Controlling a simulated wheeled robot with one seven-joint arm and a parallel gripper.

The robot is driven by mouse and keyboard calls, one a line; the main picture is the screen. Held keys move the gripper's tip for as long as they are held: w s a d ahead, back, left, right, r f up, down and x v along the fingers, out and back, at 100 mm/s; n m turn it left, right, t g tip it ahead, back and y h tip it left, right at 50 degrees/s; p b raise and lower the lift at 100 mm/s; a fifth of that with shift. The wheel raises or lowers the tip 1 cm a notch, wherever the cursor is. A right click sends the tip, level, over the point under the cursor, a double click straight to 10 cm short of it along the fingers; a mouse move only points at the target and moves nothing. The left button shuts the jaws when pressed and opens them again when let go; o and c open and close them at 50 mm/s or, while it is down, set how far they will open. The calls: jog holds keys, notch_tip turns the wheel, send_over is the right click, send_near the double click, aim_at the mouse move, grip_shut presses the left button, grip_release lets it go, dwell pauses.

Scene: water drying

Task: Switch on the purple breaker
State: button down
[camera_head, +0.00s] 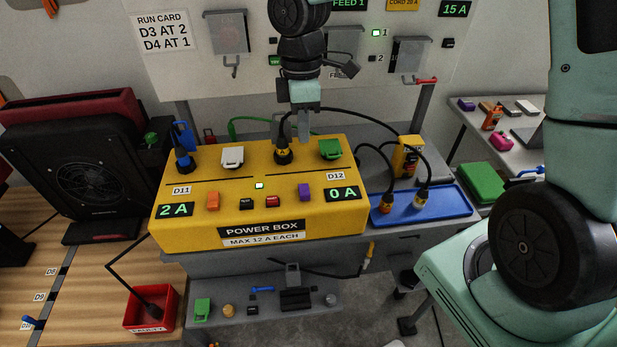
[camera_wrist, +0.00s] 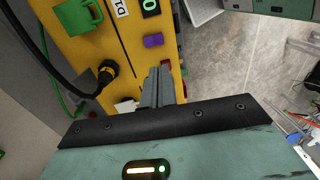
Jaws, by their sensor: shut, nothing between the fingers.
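The purple breaker (camera_head: 305,191) is on the front slope of the yellow power box (camera_head: 190,230), at the right under the D12 label and left of the "0 A" display (camera_head: 343,193). It also shows in the wrist view (camera_wrist: 153,40), just beyond my fingertips in the picture. My gripper (camera_head: 304,138) is shut and empty. It hangs over the back part of the box, beside a black plug (camera_head: 283,152), and appears apart from the breaker. Its closed fingers show in the wrist view (camera_wrist: 160,70).
Orange (camera_head: 213,200), black (camera_head: 246,203) and red (camera_head: 272,200) switches line the same slope. White (camera_head: 232,156) and green (camera_head: 330,148) covers and a black-blue plug (camera_head: 183,160) sit on top. A blue tray (camera_head: 440,210) with two plugs lies at right. Cables loop behind my gripper.

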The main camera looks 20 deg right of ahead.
aim_at(305, 194)
jog(key=shift+f, duration=0.1)
jog(key=f, duration=0.4)
jog(key=s+f, duration=0.1)
jog(key=f, duration=0.4)
jog(key=f+p, duration=0.1)
jog(key=f, duration=0.3)
jog(key=shift+s+a+f, duration=0.3)
jog(key=shift+s+f, duration=0.05)
jog(key=shift+s, duration=0.05)
jog(key=shift+s+f, duration=0.1)
jog(key=shift+f, duration=0.1)
jog(key=shift+w+d+r+p, duration=0.2)
jog(key=shift+w+p, duration=0.35)
jog(key=shift+w, duration=0.25)
jog(key=shift+r, duration=0.1)
